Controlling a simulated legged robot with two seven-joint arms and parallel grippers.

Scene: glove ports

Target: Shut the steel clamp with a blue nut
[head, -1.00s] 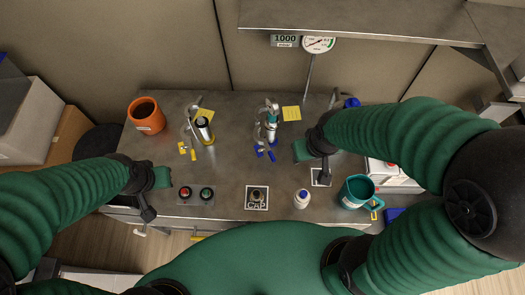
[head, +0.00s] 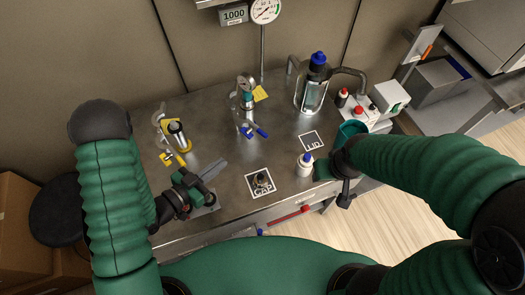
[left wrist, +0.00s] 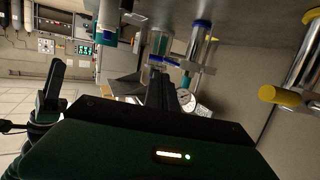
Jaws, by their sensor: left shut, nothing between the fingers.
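The steel clamp with blue-tipped handles (head: 246,105) stands mid-bench in the head view, holding a teal-topped tube. Its two blue handle tips (head: 254,131) point toward me and look spread apart. I cannot make out the nut itself. My left gripper (head: 213,172) is shut and empty, to the left of and nearer me than this clamp, apart from it. Its dark fingers (left wrist: 160,88) also show in the left wrist view, with steel and blue parts beyond them. My right gripper (head: 332,171) is beside the teal mug (head: 349,132); its jaw opening is unclear.
A similar clamp with yellow handles (head: 173,140) stands left, close behind my left gripper. A small white bottle (head: 304,165), a CAP square (head: 261,182) and a LID square (head: 311,141) are to the right. A blue-capped jar (head: 315,85) stands at the back.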

